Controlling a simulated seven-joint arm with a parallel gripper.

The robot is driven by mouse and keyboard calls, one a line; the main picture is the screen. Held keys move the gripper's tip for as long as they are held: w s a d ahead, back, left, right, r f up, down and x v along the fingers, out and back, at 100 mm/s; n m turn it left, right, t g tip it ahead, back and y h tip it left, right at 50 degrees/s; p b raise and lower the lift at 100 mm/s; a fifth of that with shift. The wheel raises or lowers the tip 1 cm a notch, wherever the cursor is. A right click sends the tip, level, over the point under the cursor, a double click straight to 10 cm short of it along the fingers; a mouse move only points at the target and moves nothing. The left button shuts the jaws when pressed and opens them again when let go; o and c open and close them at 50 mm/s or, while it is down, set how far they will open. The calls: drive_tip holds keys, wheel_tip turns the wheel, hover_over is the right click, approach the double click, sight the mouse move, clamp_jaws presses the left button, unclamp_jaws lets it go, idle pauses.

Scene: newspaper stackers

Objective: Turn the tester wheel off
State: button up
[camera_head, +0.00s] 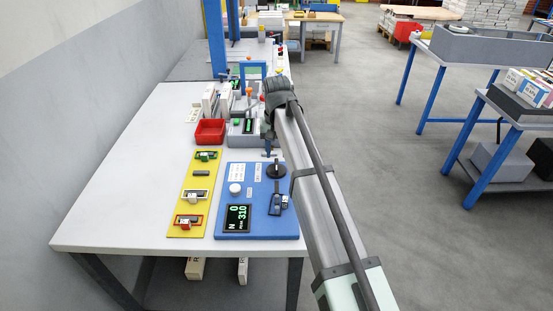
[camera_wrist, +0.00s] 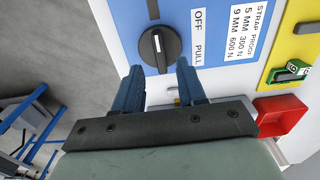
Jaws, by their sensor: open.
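The tester wheel is a round black knob (camera_wrist: 160,48) with a white mark on its ridge. It sits on the blue tester panel (camera_wrist: 120,15), and in the head view the knob (camera_head: 277,170) is at the panel's upper right. A white label (camera_wrist: 204,35) beside it reads OFF and PULL. My gripper (camera_wrist: 159,66) is open, with its two dark blue fingers apart and the knob just beyond and between their tips in the picture. Whether they touch it I cannot tell. In the head view my gripper (camera_head: 269,153) is small and partly hidden by my arm.
The panel carries a display (camera_head: 237,218), a white button (camera_head: 235,188) and a dark clamp (camera_head: 279,204). A yellow board (camera_head: 183,228) with small fixtures lies to its left. A red bin (camera_head: 210,132) stands behind. The white table (camera_head: 120,190) is bare at left.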

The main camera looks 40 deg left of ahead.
sight(277, 164)
wheel_tip(277, 164, up, 9)
drive_tip(key=shift+f, duration=0.15)
idle(0.7)
